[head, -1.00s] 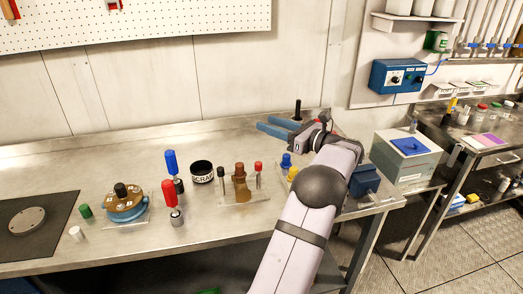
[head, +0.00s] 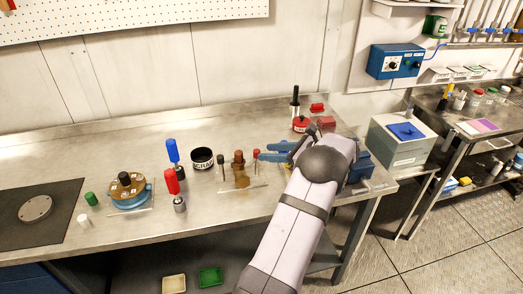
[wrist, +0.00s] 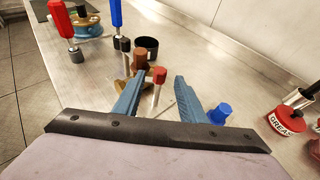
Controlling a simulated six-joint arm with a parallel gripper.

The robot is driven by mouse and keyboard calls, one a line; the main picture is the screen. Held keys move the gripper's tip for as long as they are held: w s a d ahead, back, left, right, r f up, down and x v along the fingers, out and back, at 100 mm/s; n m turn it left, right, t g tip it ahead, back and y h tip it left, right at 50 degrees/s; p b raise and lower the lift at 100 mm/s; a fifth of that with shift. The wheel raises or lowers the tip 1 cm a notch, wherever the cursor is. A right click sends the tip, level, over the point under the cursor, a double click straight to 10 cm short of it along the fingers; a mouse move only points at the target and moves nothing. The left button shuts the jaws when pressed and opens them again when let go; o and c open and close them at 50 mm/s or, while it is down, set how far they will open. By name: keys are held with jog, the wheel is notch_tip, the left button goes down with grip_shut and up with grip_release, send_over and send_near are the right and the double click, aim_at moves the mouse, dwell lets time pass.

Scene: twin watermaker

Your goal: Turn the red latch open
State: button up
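A small red-capped post (head: 256,154) stands at the right of a clear plate, beside a brown upright piece (head: 240,172) and a black-capped post (head: 221,160). In the wrist view the red-capped post (wrist: 158,77) appears between my finger tips. My gripper (head: 263,152) is open, its blue fingers apart and pointing left at the post; I cannot tell if either touches it. A larger red handle (head: 171,181) on a grey metal base stands further left, beside a blue handle (head: 173,150). Which red part is the latch is not clear.
A black-rimmed scrap cup (head: 202,160) stands behind the brown piece. A blue-based round fixture (head: 129,197) is further left. A red grease pot (wrist: 286,121) and a blue knob (wrist: 220,113) are right of my fingers. The back bench is mostly clear.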

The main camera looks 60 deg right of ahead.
jog(key=shift+p+x, duration=0.55)
jog(key=shift+x, duration=1.45)
grip_shut()
